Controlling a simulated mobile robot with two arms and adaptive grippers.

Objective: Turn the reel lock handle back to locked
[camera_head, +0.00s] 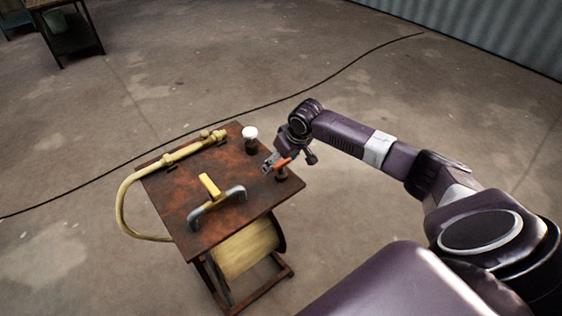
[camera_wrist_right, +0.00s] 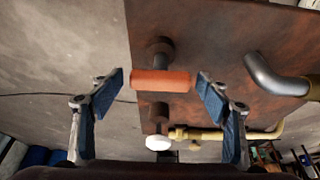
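The reel lock handle appears as an orange-red bar (camera_wrist_right: 161,81) on a dark post at the edge of the rusty table top (camera_wrist_right: 215,70). In the head view the orange-red handle (camera_head: 283,163) sits at the right edge of the table, partly hidden by my right gripper (camera_head: 275,162). In the wrist view my right gripper (camera_wrist_right: 160,80) is open, its blue-padded fingers at either end of the bar with a small gap on each side. I cannot tell whether the fingertips reach the bar's depth. My left gripper is out of view.
A white-topped knob (camera_head: 250,133) stands near the handle. A grey bracket (camera_head: 217,206), a yellow lever (camera_head: 209,185) and a yellow hose (camera_head: 126,205) are on the table, with a yellow reel (camera_head: 250,250) below. A black cable (camera_head: 330,78) crosses the open floor.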

